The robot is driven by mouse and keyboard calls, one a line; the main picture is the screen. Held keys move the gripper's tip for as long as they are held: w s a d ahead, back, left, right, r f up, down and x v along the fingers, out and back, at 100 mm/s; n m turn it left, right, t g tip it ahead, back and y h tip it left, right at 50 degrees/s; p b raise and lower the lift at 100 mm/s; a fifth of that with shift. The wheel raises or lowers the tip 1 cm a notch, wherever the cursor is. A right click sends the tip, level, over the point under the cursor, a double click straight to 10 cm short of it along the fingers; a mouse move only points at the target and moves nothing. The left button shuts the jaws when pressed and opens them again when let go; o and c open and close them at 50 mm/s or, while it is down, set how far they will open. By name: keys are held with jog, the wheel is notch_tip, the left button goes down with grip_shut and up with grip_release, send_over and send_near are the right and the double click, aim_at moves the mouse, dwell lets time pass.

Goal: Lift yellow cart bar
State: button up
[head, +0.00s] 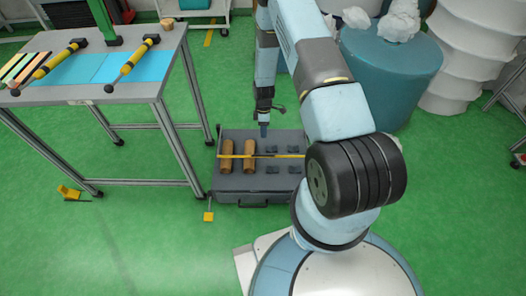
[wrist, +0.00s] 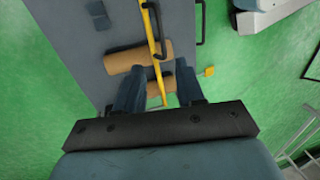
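The yellow cart bar (head: 280,156) runs left to right across the top of a low grey cart (head: 240,183) in the head view. In the wrist view the bar (wrist: 156,32) runs from the top edge down toward the space between my fingers. My gripper (head: 264,131) points down near the far side of the cart, and its tip appears above the bar. In the wrist view my gripper (wrist: 159,92) is open, with one finger on each side of the bar's line. I cannot tell whether either finger touches the bar.
Two brown cylinders (head: 227,165) and several dark small pieces (head: 271,170) lie on the cart. A workbench (head: 130,92) with yellow-black tools stands to the left. A large teal drum (head: 390,75) stands behind my arm. A small yellow tag (head: 208,216) is at the cart's near left corner.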

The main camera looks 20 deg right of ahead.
jog(key=d+x, duration=0.1)
jog(key=x, duration=1.3)
jog(key=shift+a, duration=0.35)
jog(key=c, duration=0.7)
grip_shut()
jog(key=shift+w, duration=0.1)
